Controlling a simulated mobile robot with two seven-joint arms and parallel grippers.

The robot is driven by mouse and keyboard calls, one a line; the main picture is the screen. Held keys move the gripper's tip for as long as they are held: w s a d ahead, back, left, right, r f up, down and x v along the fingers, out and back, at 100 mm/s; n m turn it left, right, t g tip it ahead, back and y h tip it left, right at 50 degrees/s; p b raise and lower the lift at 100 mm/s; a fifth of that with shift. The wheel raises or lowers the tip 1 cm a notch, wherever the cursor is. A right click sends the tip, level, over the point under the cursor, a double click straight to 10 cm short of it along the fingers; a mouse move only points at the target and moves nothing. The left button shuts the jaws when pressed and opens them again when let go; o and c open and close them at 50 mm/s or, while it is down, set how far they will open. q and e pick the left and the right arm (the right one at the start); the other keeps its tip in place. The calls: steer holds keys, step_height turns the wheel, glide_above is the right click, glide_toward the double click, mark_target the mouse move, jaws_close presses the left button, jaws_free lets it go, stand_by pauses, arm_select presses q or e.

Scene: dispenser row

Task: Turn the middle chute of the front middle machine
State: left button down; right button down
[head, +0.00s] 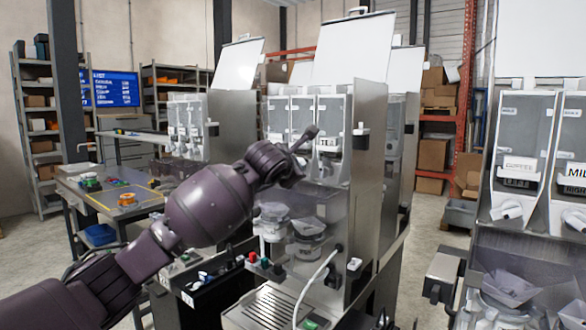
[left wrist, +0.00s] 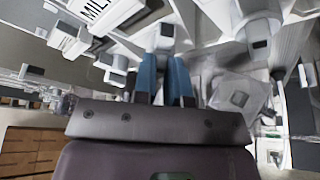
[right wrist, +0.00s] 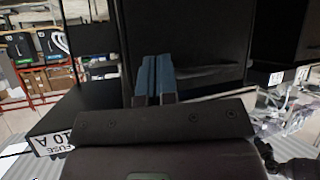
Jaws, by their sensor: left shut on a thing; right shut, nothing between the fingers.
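The front middle machine (head: 365,185) is a steel dispenser with a row of clear canisters (head: 331,110) at its top. My left gripper (head: 300,160) reaches its canister fronts in the head view and covers the middle chute there. In the left wrist view the blue fingers (left wrist: 165,68) are a little apart, shut on a white chute (left wrist: 165,42), which appears to be the middle one. Its exact angle is hard to tell. My right gripper is outside the head view; in the right wrist view its blue fingers (right wrist: 154,70) are together and empty.
Another dispenser (head: 525,190) with white chutes stands at the right, and one (head: 185,120) behind at the left. A worktable (head: 125,212) with small coloured parts is at the left. The right wrist view shows a black panel (right wrist: 185,35) and a fuse label (right wrist: 53,143).

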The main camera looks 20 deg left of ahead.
steer(key=shift+f, duration=0.1)
arm_select(q)
steer(key=shift+w+a+r+n+g+h+b, duration=0.15)
steer(key=shift+n+g+h, duration=0.35)
steer(key=shift+n, duration=0.6)
steer(key=shift+a+f+n+g+h+b, duration=0.1)
steer(key=shift+n+g+h+b, duration=0.2)
steer(key=shift+n+h, duration=0.6)
steer(key=shift+w+a+r+n+g+h+b, duration=0.15)
steer(key=shift+n+g+h, duration=0.25)
steer(key=shift+n, duration=0.9)
arm_select(e)
steer(key=shift+f, duration=0.7)
arm_select(q)
steer(key=shift+s+f, duration=0.1)
arm_select(e)
steer(key=shift+s, duration=0.1)
steer(key=shift+s+f, duration=0.1)
steer(key=shift+s, duration=0.05)
